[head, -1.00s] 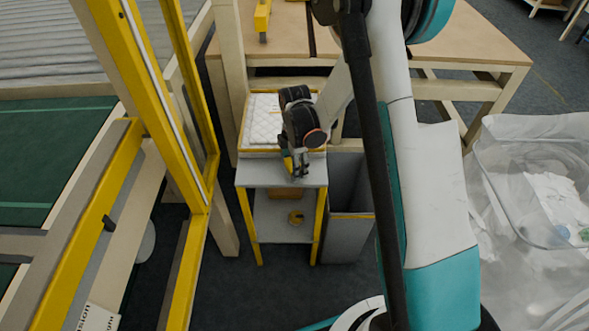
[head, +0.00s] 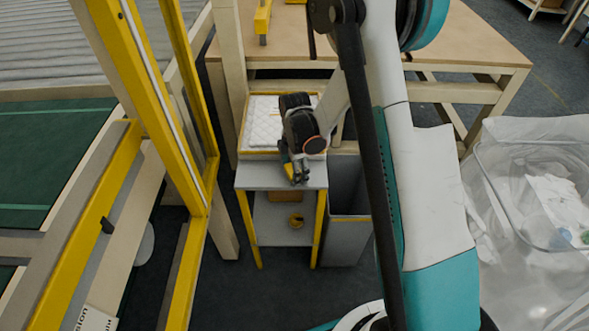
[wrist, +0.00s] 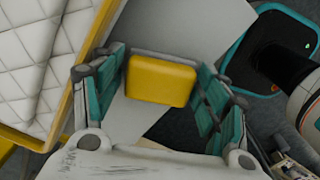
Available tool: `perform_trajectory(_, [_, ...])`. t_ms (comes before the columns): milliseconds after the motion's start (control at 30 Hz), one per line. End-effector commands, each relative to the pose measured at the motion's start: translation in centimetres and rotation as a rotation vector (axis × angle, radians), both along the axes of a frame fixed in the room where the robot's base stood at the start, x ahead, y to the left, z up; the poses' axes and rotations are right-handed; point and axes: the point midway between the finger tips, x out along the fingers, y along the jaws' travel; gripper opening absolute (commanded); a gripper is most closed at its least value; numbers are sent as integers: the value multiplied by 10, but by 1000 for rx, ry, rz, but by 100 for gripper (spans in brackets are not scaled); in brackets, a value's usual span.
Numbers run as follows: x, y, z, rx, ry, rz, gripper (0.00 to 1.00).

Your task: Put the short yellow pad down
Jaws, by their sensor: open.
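The short yellow pad (wrist: 160,80) is a small rounded block between the two teal-lined fingers of my gripper (wrist: 160,92) in the wrist view. The fingers are open, one on each side of the pad. The pad appears over the grey top of a small stand (wrist: 190,30), near its edge; I cannot tell whether it rests on it. In the head view my gripper (head: 296,174) is low over the grey stand top (head: 255,176). Only a bit of yellow (head: 285,158) shows there, and the wrist hides the rest.
A yellow-rimmed tray with white quilted wadding (head: 264,124) is directly behind the grey top. A grey bin (head: 347,190) stands right of the stand. A yellow frame post (head: 165,100) rises at left. A clear-lined container (head: 530,210) is at far right.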

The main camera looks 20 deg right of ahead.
Motion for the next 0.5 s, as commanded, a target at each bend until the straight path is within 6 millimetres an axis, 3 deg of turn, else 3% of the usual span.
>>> perform_trajectory(500, [-1,0,100,0,0,0,68])
